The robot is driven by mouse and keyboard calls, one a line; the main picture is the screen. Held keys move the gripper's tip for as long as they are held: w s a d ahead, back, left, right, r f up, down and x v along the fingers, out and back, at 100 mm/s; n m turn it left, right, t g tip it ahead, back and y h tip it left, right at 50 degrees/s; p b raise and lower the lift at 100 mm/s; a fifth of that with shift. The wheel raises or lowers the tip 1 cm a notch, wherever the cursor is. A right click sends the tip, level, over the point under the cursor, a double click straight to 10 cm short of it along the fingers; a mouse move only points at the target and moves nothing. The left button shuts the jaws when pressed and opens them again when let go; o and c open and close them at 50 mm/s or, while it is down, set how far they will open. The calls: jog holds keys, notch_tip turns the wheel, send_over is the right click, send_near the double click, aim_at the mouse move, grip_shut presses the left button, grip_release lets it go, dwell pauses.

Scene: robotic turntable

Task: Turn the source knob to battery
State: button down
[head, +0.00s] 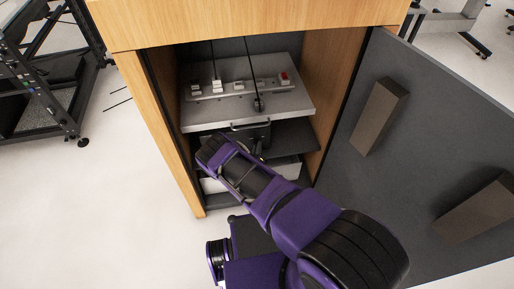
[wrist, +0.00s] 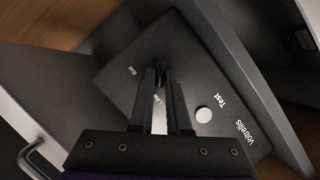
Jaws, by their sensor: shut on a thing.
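A dark device panel (wrist: 205,68) fills the wrist view, printed "Bat", "Line", "Test" and "Voltrellis". The source knob (wrist: 164,66) is a small dark piece, mostly hidden between my fingertips. My gripper (wrist: 163,78) is shut on it. The "Bat" label (wrist: 132,71) is left of the fingers, and the "Line" label (wrist: 157,98) shows between them. I cannot tell which way the knob points. A round pale button (wrist: 204,114) is right of the fingers, near "Test". In the head view my arm reaches into the cabinet and hides the knob and fingertips.
The wooden cabinet (head: 168,130) encloses the device, with side walls close by. A grey shelf (head: 215,112) with a power strip (head: 240,87) and hanging cables is above my gripper. The open dark door (head: 425,110) stands at the right. A metal handle (wrist: 34,158) is at lower left.

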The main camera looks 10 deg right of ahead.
jog(key=m, duration=0.1)
jog(key=m+y, duration=0.1)
jog(key=m, duration=0.1)
jog(key=shift+d+r+y+p, duration=0.2)
jog(key=shift+d+y+p, duration=0.05)
jog(key=shift+y+p, duration=0.05)
jog(key=m+y, duration=0.2)
jog(key=m, duration=0.1)
jog(key=shift+d+g, duration=0.3)
jog(key=m+y, duration=0.2)
jog(key=m, duration=0.1)
jog(key=shift+d+m+y+b, duration=0.25)
jog(key=shift+m+y+b, duration=0.05)
jog(key=shift+y, duration=0.1)
jog(key=shift+d+f+m+y, duration=0.15)
jog(key=shift+m+y, duration=0.65)
jog(key=shift+m, duration=0.5)
jog(key=shift+t, duration=0.4)
jog(key=c, duration=0.9)
grip_release()
